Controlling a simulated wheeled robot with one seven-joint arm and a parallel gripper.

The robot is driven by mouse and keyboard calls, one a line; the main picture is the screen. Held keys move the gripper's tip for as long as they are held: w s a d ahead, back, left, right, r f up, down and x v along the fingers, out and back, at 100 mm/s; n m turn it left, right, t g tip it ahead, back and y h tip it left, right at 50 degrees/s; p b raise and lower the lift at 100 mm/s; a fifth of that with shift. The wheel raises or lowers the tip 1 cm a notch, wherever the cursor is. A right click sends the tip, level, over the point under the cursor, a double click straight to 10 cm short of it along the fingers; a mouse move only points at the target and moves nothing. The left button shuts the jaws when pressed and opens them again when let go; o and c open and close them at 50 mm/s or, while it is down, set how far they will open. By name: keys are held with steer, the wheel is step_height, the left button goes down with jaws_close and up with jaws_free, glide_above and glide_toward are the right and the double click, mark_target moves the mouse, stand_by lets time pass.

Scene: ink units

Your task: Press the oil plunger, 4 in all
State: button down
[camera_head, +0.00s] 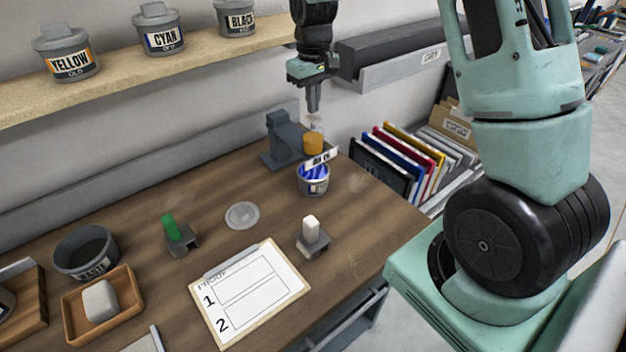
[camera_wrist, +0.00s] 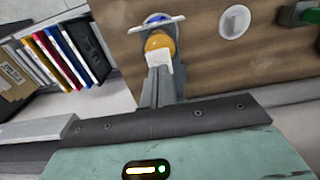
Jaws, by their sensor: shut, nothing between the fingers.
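The oil dispenser has a grey stand (camera_head: 283,140) at the back of the workbench and an amber oil bottle (camera_head: 313,144). The pale plunger (camera_head: 316,126) sits on top of the bottle. In the wrist view the amber bottle (camera_wrist: 158,41) and the pale plunger top (camera_wrist: 160,56) show just beyond my fingertips. An open tin of blue ink (camera_head: 313,182) stands below the bottle, with a white label strip across its top. My gripper (camera_head: 313,108) is shut and empty, pointing down just above the plunger. A small gap seems to separate them.
A shelf (camera_head: 120,88) with yellow, cyan and black tins runs along the wall. Coloured folders (camera_head: 410,155) stand right of the bench. A proof sheet (camera_head: 250,293), a round lid (camera_head: 242,215), a green-handled tool (camera_head: 170,228) and a white-handled tool (camera_head: 310,230) lie in front.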

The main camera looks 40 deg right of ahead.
steer(key=shift+f+b, duration=0.75)
steer(key=shift+f, duration=0.6)
steer(key=shift+r, duration=0.1)
steer(key=shift+r+p, duration=1.15)
steer(key=shift+r, duration=0.25)
steer(key=shift+f, duration=0.25)
steer(key=shift+f+b, duration=0.95)
steer(key=shift+f, duration=0.35)
steer(key=shift+r, duration=0.1)
